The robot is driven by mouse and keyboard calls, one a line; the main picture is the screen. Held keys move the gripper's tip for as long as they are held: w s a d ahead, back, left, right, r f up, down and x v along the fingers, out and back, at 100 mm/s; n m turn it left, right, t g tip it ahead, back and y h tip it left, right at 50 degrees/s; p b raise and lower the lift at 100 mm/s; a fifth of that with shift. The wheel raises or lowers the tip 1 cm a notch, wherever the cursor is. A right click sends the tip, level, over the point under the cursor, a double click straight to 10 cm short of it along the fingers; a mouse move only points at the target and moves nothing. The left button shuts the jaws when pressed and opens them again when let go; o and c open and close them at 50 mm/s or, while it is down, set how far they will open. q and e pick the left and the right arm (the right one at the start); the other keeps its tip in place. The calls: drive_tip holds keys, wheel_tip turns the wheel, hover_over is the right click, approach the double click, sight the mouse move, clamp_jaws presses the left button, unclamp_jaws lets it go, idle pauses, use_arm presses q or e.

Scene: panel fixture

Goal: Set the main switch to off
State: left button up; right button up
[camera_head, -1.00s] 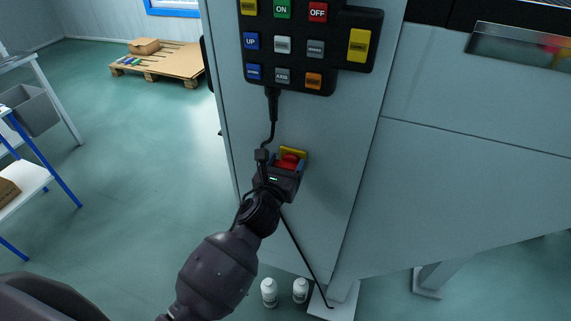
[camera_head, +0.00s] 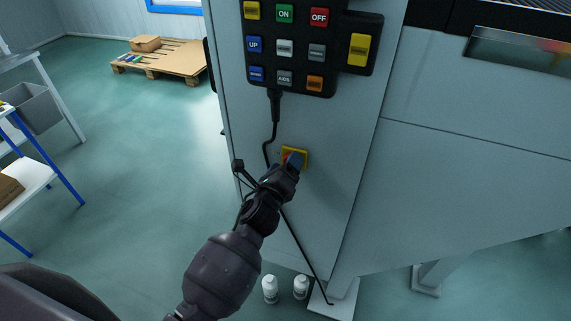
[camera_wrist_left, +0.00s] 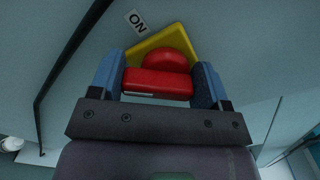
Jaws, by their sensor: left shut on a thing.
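The main switch is a red rotary knob (camera_wrist_left: 160,75) on a yellow square plate (camera_wrist_left: 178,38), mounted on the grey cabinet. In the head view the yellow plate (camera_head: 301,154) shows, but the knob is mostly hidden by my gripper. My left gripper (camera_head: 292,160) is at the switch. In the left wrist view its two blue fingers (camera_wrist_left: 160,82) stand on either side of the red handle and are shut on it. The plate looks tilted in that view, and an ON label (camera_wrist_left: 137,21) sits beside its upper left corner. My right gripper is not in view.
A black button panel (camera_head: 300,62) hangs above the switch, with its cable (camera_head: 272,130) running down beside it. Two white bottles (camera_head: 285,288) stand on the floor below. A pallet (camera_head: 165,58) lies at the back left.

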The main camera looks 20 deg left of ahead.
use_arm(q)
drive_tip(key=n, duration=0.4)
drive_tip(key=shift+f+n, duration=0.25)
drive_tip(key=shift+n, duration=0.05)
drive_tip(key=shift+d+f+n, duration=0.1)
drive_tip(key=shift+n, duration=1)
drive_tip(key=shift+f+n+p, duration=0.1)
drive_tip(key=shift+n+p, duration=0.25)
drive_tip(key=shift+n, duration=0.45)
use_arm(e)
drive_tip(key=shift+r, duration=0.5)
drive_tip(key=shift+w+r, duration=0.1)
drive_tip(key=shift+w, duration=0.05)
use_arm(q)
drive_tip(key=o, duration=0.9)
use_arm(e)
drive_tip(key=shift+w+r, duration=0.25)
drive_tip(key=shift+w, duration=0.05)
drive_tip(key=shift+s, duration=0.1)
